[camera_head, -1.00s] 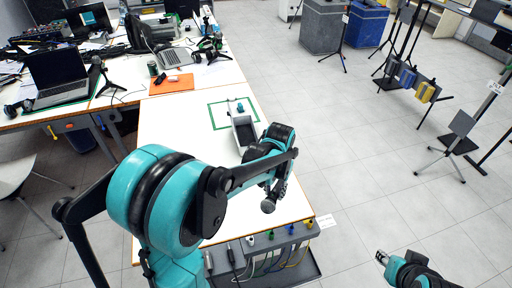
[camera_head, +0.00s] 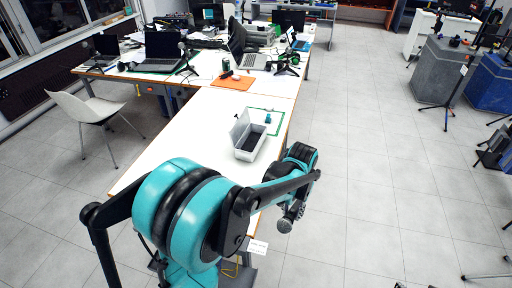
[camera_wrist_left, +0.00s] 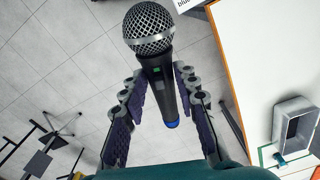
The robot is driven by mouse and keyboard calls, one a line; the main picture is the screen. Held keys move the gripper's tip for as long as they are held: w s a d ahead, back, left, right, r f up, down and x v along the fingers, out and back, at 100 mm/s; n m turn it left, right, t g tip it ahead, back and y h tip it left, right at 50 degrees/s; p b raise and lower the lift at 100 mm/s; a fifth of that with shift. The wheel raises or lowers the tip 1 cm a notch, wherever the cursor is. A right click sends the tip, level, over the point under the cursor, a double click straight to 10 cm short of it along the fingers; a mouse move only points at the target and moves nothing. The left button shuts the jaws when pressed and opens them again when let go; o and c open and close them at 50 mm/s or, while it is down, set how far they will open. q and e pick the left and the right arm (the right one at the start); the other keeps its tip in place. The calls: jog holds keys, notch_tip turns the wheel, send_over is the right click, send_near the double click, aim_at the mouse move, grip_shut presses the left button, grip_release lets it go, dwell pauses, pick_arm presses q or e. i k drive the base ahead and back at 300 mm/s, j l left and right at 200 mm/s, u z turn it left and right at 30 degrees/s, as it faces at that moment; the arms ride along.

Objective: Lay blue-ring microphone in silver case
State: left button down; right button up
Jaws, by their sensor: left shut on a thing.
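The blue-ring microphone (camera_wrist_left: 157,62) has a silver mesh head, a black body and a blue end. My left gripper (camera_wrist_left: 165,97) is shut on its body in the left wrist view, with the mesh head pointing away from the wrist. In the head view my left gripper (camera_head: 294,211) holds the microphone (camera_head: 285,225) beyond the table's right edge, head down. The silver case (camera_head: 246,155) stands open and empty on the white table, its lid raised at the left. It also shows at the right of the left wrist view (camera_wrist_left: 279,122).
The white table (camera_head: 205,125) is clear to the left of the case. A small teal object (camera_head: 268,118) stands behind the case, inside a green outline. An orange mat (camera_head: 232,83) and laptops lie farther back. The floor right of the table is open.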

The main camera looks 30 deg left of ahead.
aim_at(252, 146)
jog(key=i+l+u, duration=0.45)
jog(key=l, duration=0.35)
jog(key=i+l+u, duration=0.25)
jog(key=i+u, duration=0.3)
jog(key=i, duration=0.5)
jog(key=i+l+u, duration=0.15)
jog(key=i+u, duration=0.15)
jog(key=i, duration=0.5)
